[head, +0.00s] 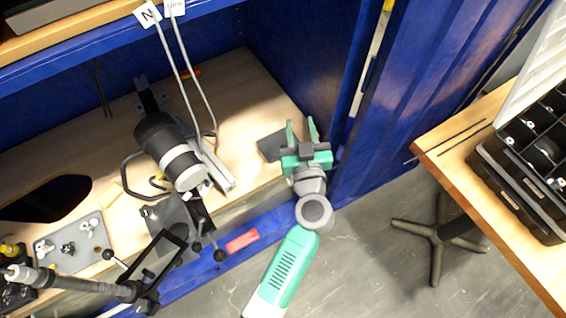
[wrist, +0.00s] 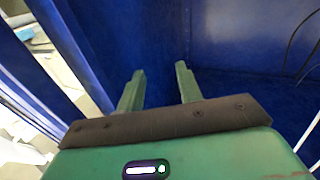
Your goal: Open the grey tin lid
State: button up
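My gripper (head: 301,124) is open and empty at the front right of the wooden bench inside the blue cabinet. Its two green fingers stand apart in the wrist view (wrist: 160,70), with only blue cabinet walls beyond them. A dark grey, flat-looking object (head: 270,147) lies on the bench just left of the fingers in the head view, partly hidden by the gripper. I cannot tell whether it is the grey tin or its lid. No tin or lid is clearly recognisable in either view.
A black and white device on a stand (head: 182,165) and two thin rods are left of the gripper. A grey plate with knobs (head: 75,243) lies farther left. A blue cabinet panel (head: 420,90) rises close on the right. A black organiser box (head: 520,185) sits on another table.

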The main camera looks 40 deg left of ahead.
jog(key=b, duration=0.4)
send_near(282, 144)
jog(key=w+a+r, duration=0.1)
jog(key=r, duration=0.1)
jog(key=shift+m+g, duration=0.3)
jog(key=b+x, duration=0.1)
jog(key=x, duration=0.7)
jog(key=shift+w+a, duration=0.15)
jog(key=shift+w, duration=0.05)
grip_shut()
